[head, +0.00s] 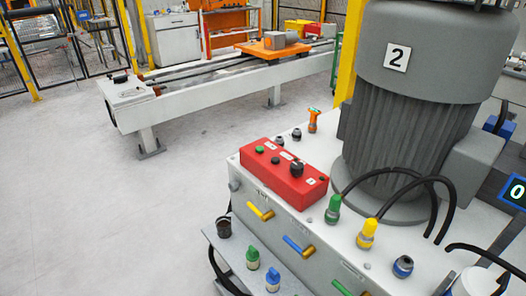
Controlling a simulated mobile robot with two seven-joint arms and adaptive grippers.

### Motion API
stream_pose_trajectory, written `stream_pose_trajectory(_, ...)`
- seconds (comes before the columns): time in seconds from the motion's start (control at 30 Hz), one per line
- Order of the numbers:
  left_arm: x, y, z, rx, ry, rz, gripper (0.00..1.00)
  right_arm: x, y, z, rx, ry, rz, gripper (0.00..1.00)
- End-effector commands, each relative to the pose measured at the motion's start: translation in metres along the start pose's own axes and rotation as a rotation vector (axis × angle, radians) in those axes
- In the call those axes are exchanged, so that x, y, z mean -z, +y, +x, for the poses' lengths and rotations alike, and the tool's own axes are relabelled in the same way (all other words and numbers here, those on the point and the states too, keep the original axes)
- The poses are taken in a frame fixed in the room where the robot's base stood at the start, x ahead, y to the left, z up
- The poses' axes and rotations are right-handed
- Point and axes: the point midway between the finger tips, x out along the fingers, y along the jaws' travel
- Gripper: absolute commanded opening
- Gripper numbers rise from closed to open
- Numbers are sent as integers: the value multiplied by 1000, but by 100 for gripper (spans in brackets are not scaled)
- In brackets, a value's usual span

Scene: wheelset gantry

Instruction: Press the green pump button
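A red control box (312,191) sits on top of the white pump unit (295,222), in front of the large grey motor marked 2 (410,95). The green button (259,149) is a small round cap at the box's far left end. Beside it on the same face are a small dark button (275,160) and a larger black knob (296,170), with small white labels. The green button is in plain view with nothing over it. I cannot tell whether it is pressed in. Neither of my grippers shows in the head view.
Green (333,210) and yellow (368,234) capped fittings and black hoses stand right of the box. A lower shelf (240,262) holds more green and blue fittings. A long white rail bench (200,97) stands behind. The floor at left is clear.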

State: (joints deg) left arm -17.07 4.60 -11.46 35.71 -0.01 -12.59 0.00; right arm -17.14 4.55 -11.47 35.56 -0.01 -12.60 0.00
Motion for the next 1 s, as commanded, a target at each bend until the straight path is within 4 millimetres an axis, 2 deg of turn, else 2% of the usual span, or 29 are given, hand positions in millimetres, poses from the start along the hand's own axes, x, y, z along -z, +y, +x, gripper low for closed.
stream_pose_trajectory(0.43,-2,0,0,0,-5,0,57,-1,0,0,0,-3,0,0)
stream_pose_trajectory(0.47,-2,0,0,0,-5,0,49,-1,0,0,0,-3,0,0)
stream_pose_trajectory(0.5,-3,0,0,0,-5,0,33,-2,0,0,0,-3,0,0)
stream_pose_trajectory(0.6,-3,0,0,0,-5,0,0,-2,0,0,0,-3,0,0)
stream_pose_trajectory(1.0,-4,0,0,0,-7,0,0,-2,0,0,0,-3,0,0)
